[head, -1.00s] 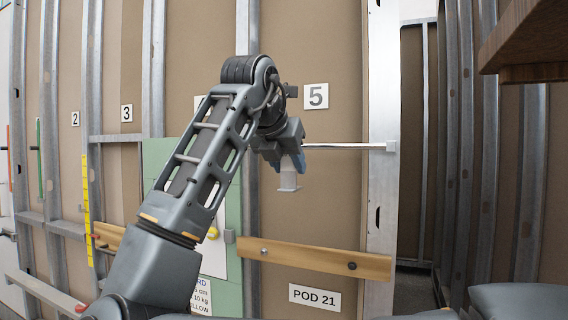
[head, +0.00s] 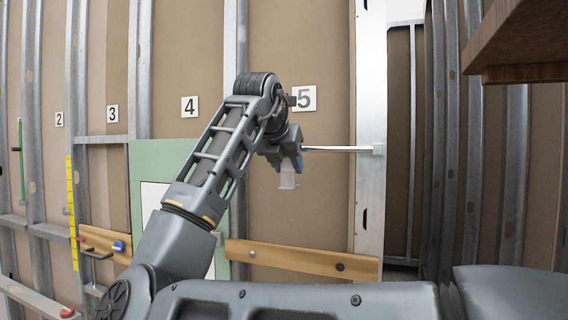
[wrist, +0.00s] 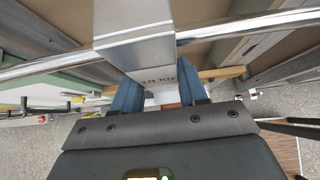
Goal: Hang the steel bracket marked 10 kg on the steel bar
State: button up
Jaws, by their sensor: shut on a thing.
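The steel bracket (wrist: 138,50), with "10 kg" lettering on its face, is between the blue fingers of my gripper (wrist: 155,95) in the wrist view. In the head view the bracket (head: 288,180) hangs below my gripper (head: 288,163). The steel bar (head: 340,149) runs level from the gripper to the metal post on the right. In the wrist view the bar (wrist: 250,25) reaches the bracket from both sides, and the bracket's top covers that stretch of it. I cannot tell whether the bracket rests on the bar or is just above it.
A wooden rail (head: 300,259) crosses the wall below the bar. A metal post (head: 369,120) stands at the bar's right end. A dark wooden shelf (head: 520,50) juts in at upper right.

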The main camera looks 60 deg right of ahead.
jog(key=shift+d, duration=0.35)
jog(key=shift+f+b, duration=0.9)
jog(key=shift+f, duration=0.45)
jog(key=o, duration=1.2)
jog(key=shift+o, duration=0.2)
jog(key=v, duration=0.7)
jog(key=shift+a+r+b, duration=0.2)
jog(key=shift+a+b, duration=0.05)
jog(key=shift+b, duration=0.05)
